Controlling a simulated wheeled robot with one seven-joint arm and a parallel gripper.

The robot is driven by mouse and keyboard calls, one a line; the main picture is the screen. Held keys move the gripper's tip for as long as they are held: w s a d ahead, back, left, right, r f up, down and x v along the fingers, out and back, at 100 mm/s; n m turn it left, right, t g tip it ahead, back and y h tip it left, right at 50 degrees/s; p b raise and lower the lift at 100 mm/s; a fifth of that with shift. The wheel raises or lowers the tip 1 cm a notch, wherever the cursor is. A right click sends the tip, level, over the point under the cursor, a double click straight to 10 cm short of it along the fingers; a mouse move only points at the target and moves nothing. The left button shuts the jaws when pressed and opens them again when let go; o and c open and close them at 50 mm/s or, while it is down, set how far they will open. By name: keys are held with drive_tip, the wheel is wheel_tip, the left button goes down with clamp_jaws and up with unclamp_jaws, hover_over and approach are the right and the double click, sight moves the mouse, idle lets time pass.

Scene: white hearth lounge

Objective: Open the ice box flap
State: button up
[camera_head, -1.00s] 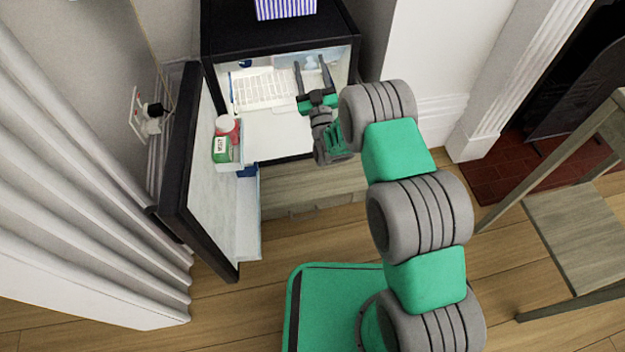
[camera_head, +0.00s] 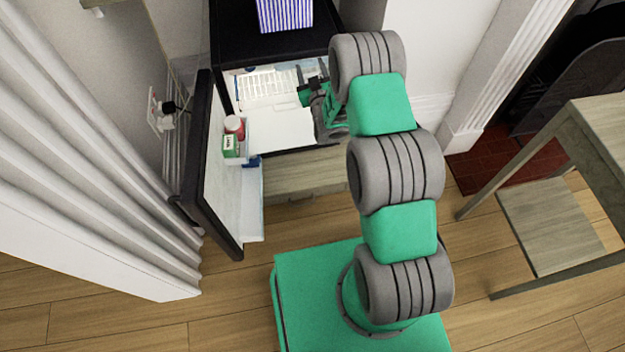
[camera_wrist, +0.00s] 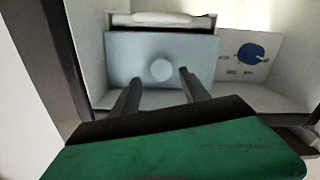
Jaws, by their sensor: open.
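The ice box flap (camera_wrist: 125,60) is a pale grey-blue panel with a round pale spot (camera_wrist: 161,70) in its middle, ahead of my gripper in the wrist view. A dark gap runs above its top edge, under a white strip. I cannot tell whether the flap is ajar. My gripper (camera_wrist: 160,76) is open, its two fingers on either side of the round spot; contact is unclear. In the head view my gripper (camera_head: 311,66) reaches into the upper right of the black fridge (camera_head: 225,50), and the flap is mostly hidden.
The fridge door (camera_head: 222,180) stands open on the left, with red and green containers (camera_head: 232,135) in its shelf. A white rack (camera_head: 265,85) is inside. A striped box (camera_head: 285,14) stands on top. A wooden table (camera_head: 600,130) stands at right. A blue dial (camera_wrist: 250,54) shows beside the flap.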

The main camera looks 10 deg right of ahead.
drive_tip(key=s+a+f+m+g+y, duration=0.1)
drive_tip(key=s+a+f+g, duration=0.1)
drive_tip(key=s+f+g, duration=0.5)
drive_tip(key=s+a+f+m+g+y+b, duration=0.1)
drive_tip(key=s+f+g, duration=0.7)
drive_tip(key=s+f, duration=0.8)
drive_tip(key=s+a, duration=0.1)
drive_tip(key=s, duration=0.2)
drive_tip(key=shift+s+f, duration=0.3)
drive_tip(key=shift+f, duration=0.05)
